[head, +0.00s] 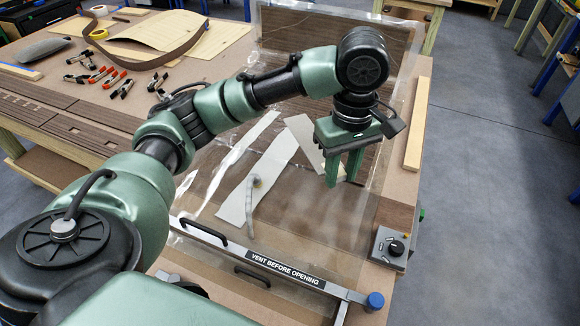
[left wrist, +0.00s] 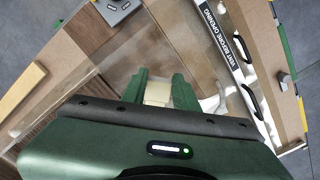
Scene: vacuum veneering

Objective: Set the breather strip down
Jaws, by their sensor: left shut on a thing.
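My left gripper (head: 343,170) points down over the right part of the veneering press, its fingers shut on a pale breather strip (head: 305,140). In the left wrist view the cream strip (left wrist: 157,93) shows between the two green fingers (left wrist: 158,90). In the head view the strip slants from upper left down to the fingertips; my gripper hides part of it. I cannot tell whether it touches the surface beneath. Another long white strip (head: 262,178) lies on the brown panel to the left, with a narrower pale strip (head: 248,140) beyond it. My right gripper is not in view.
A clear bag sheet (head: 375,130) spreads over the press. A pale hose (head: 249,205) lies on it. The front bar (head: 287,267) reads "VENT BEFORE OPENING". A control box (head: 390,247) sits at the right corner. Clamps (head: 105,77) and a brown band (head: 150,60) lie at the back left.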

